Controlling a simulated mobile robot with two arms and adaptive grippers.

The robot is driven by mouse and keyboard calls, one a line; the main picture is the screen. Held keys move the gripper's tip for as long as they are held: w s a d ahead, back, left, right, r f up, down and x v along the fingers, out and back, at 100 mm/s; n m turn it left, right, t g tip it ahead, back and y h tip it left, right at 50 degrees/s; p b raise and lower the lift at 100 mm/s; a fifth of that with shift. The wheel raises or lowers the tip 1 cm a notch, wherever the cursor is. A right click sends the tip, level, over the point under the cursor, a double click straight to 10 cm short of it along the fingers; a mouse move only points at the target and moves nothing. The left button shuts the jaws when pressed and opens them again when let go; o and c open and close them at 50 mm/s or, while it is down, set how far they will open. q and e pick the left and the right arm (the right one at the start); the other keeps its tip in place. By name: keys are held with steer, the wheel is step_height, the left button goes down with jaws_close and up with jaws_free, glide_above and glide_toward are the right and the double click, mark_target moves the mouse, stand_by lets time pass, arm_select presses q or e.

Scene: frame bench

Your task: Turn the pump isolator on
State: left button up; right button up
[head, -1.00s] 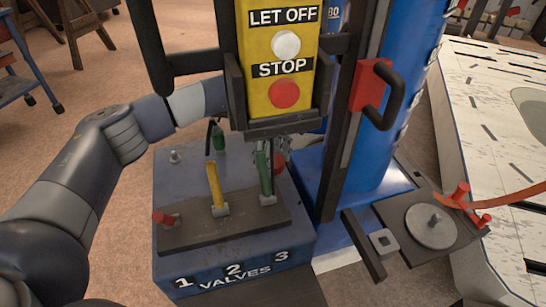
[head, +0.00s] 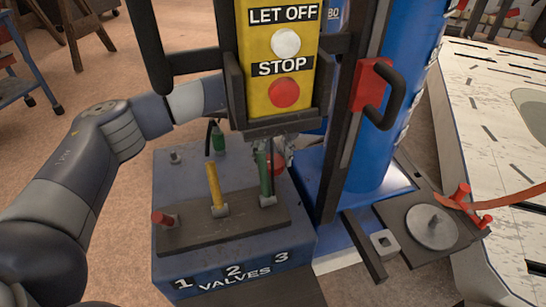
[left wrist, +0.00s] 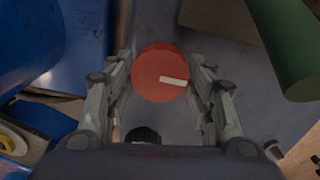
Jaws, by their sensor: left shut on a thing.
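A round red knob (left wrist: 158,85) with a white mark sits between the fingers of my left gripper (left wrist: 162,72) in the left wrist view. The white mark lies nearly level in that picture, right of the knob's middle. My left gripper is shut on the knob. In the head view the red knob (head: 278,165) shows partly, behind the green lever (head: 265,175) on the blue valve box (head: 180,268). The yellow control box hides most of my left gripper there. My right gripper is not in view. No label shows on the knob.
The yellow LET OFF and STOP box (head: 278,65) hangs in front of the valve box. A blue cylinder and dark post stand to the right.

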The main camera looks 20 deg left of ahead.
mark_target(273, 161)
arm_select(q)
steer(key=o, duration=1.1)
steer(key=shift+c, duration=0.2)
step_height(273, 161, up, 12)
